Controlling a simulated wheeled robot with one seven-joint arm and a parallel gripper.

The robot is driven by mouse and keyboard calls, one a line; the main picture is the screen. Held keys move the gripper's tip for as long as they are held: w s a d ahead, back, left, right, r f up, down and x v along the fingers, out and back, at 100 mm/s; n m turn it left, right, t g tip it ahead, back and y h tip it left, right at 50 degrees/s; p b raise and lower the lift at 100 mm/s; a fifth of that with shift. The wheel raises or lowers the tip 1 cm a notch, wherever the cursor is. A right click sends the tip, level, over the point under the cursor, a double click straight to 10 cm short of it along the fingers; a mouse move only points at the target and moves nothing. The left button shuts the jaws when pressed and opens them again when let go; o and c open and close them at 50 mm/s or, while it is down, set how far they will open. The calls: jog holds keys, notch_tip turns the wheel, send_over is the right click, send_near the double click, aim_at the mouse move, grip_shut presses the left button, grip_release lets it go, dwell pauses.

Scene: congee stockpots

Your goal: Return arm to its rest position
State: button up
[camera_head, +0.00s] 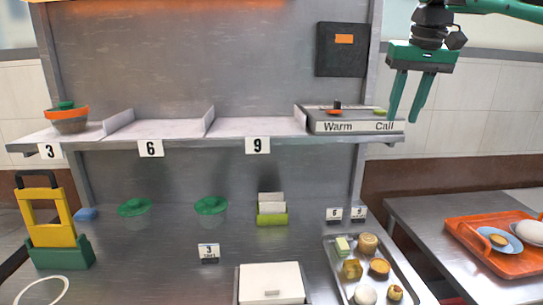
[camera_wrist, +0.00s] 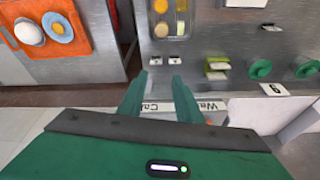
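My gripper (camera_head: 409,97) is at the upper right in the head view, with its green fingers pointing down. It is beside and above the right end of the shelf, near the Warm/Call panel (camera_head: 352,127). In the wrist view my gripper (camera_wrist: 160,84) shows two fingers spread apart with nothing between them. The panel's lettered front edge shows behind the fingertips there. My gripper touches nothing that I can make out.
The shelf (camera_head: 172,130) bears signs 3, 6 and 9, with an orange-rimmed bowl (camera_head: 68,122) at its left. Below are a metal tray (camera_head: 405,280) of food and a yellow-green stand (camera_head: 50,225). An orange tray (camera_head: 480,249) lies on the right table (camera_head: 425,213).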

jog(key=s+d+f+m+g, duration=0.1)
jog(key=s+d+f+m, duration=0.1)
jog(key=s+d+f, duration=0.45)
jog(key=s+d+f+m+g, duration=0.1)
jog(key=s+d+f, duration=0.2)
jog(key=s+f, duration=0.6)
jog(key=s+f+m+g, duration=0.1)
jog(key=s+f+m, duration=0.1)
jog(key=s+f, duration=1.4)
jog(key=shift+s+d, duration=0.35)
jog(key=shift+s, duration=0.9)
jog(key=shift+w, duration=0.15)
jog(key=shift+w+f, duration=0.15)
jog(key=shift+w, duration=0.35)
